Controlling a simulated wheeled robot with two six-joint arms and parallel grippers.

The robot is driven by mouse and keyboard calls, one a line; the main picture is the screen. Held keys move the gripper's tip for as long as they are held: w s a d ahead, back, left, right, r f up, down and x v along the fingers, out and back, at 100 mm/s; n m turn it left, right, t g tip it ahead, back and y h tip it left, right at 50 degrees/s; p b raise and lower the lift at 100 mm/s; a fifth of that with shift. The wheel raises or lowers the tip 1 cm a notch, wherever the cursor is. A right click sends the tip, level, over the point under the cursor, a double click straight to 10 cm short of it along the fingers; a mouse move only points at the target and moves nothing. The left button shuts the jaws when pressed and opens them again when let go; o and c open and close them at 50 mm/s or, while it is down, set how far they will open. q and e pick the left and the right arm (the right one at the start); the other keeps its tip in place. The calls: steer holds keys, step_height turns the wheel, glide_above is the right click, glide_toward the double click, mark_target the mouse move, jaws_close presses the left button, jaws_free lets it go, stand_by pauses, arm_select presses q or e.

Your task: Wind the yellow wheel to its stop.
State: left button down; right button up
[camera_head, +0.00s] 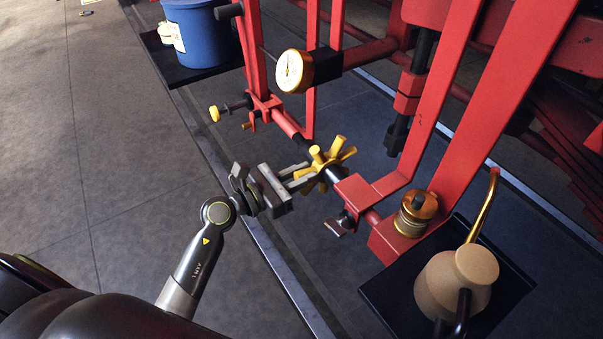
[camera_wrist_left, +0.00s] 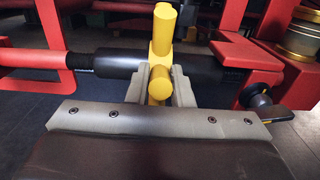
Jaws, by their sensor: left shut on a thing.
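The yellow wheel (camera_head: 336,151) has several stubby spokes and sits on a dark shaft between red frame parts in the head view. My left gripper (camera_head: 305,178) reaches it from the left, with its fingers at the wheel's near side. In the left wrist view the wheel (camera_wrist_left: 163,35) stands upright ahead, and one yellow spoke lies between the two grey fingers (camera_wrist_left: 160,88). The gripper is shut on that spoke. The fingertips are partly hidden behind the spoke and the gripper's own body. My right gripper is in neither view.
A round gauge (camera_head: 292,70) is mounted above the wheel. A small yellow-tipped knob (camera_head: 214,114) sticks out to the left. A blue bucket (camera_head: 205,35) stands at the back. A tan oil can (camera_head: 455,283) stands on a black tray (camera_head: 513,300) at the right. Red bars surround the wheel's right side.

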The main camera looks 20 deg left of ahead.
mark_target(301, 191)
arm_select(q)
steer(key=shift+f, duration=0.15)
step_height(301, 191, down, 2)
steer(key=shift+s+a+f+b, duration=0.15)
steer(key=shift+f+b, duration=0.1)
steer(key=shift+b, duration=0.9)
steer(key=shift+f, duration=0.15)
steer(key=shift+f+b, duration=0.7)
steer(key=shift+f, duration=0.05)
steer(key=shift+w+d+f+b, duration=0.2)
steer(key=shift+f+b, duration=0.1)
steer(key=shift+f, duration=0.05)
steer(key=shift+w+d+f+b, duration=0.15)
steer(key=shift+f+b, duration=0.15)
steer(key=shift+f, duration=0.05)
steer(key=shift+r, duration=0.1)
